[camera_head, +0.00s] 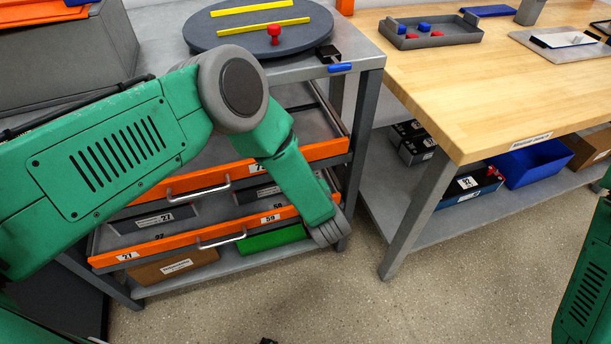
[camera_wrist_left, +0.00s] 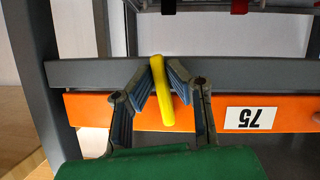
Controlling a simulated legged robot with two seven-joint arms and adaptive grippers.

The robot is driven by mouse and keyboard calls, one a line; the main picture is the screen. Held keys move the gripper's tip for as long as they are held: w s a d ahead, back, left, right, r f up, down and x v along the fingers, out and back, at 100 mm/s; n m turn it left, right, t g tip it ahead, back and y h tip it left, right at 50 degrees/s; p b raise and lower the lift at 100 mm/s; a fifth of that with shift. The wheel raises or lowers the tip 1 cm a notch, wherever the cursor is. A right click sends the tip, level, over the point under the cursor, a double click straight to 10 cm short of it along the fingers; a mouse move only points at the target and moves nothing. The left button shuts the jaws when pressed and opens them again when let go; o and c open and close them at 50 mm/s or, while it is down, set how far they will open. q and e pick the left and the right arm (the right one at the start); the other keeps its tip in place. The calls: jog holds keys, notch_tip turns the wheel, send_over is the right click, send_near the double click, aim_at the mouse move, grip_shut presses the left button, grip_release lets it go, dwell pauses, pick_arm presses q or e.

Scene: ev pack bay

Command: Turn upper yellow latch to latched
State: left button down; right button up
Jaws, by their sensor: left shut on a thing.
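A yellow latch (camera_wrist_left: 161,90) shows in the left wrist view. It stands close to upright in the picture, slightly tilted, and crosses from a grey bar (camera_wrist_left: 240,73) onto the orange drawer front (camera_wrist_left: 200,112). My left gripper (camera_wrist_left: 163,70) is shut on the latch, one finger pad on each side. In the head view my left arm reaches down in front of the drawer cart (camera_head: 366,100), and the latch and my left fingers are hidden there.
The cart's orange drawers (camera_head: 190,183) have metal handles. A dark turntable (camera_head: 215,35) with yellow strips and a red knob tops it. A wooden workbench (camera_head: 450,80) stands close to the right, with a blue bin (camera_head: 535,163) beneath. The floor in front is mostly clear.

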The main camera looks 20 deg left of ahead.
pick_arm(q)
jog(key=shift+m+g+y, duration=0.3)
jog(key=shift+m, duration=0.4)
jog(key=shift+w+r, duration=0.1)
jog(key=c, duration=1.6)
grip_release()
jog(key=v, duration=1.2)
jog(key=shift+d, duration=0.15)
